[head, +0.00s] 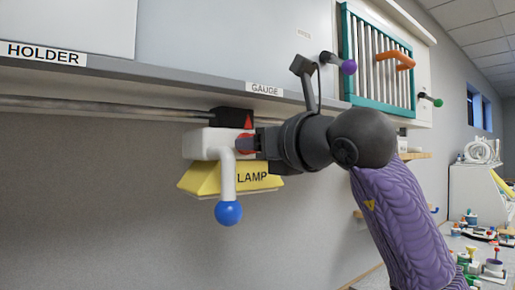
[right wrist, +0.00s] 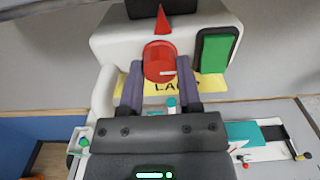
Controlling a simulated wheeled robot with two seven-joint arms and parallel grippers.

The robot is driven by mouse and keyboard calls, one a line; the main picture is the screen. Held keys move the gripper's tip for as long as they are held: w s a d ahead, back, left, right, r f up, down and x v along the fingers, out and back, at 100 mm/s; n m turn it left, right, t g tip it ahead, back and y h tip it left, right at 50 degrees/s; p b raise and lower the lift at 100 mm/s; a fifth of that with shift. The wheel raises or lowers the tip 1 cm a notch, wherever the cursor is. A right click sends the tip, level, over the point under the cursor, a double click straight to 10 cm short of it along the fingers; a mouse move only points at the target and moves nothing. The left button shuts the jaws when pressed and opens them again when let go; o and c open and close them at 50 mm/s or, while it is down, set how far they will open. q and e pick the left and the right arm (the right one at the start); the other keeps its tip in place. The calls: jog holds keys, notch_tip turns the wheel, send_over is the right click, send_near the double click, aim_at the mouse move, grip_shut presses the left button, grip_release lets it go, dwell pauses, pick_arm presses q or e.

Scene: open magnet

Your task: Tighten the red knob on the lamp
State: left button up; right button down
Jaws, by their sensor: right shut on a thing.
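The lamp (head: 205,178) is a white body with a yellow shade labelled LAMP, hanging under a shelf from a rail. Its red knob (head: 245,143) is on the side facing my right gripper. In the right wrist view the red knob (right wrist: 159,62) is round with a small white mark, below a red pointer (right wrist: 162,22). My right gripper (head: 252,144) reaches in from the right and is shut on the knob, with one finger on each side of it. A white arm with a blue ball (head: 228,213) hangs at the lamp's front. My left gripper is not in view.
A green panel (right wrist: 216,52) sits on the lamp body right of the knob. The shelf edge (head: 185,78) with its labels runs just above. The space below the lamp is clear.

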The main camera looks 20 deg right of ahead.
dwell(0.6)
jog(key=shift+c, duration=1.4)
grip_release()
jog(key=b+v, duration=0.3)
jog(key=v, duration=0.7)
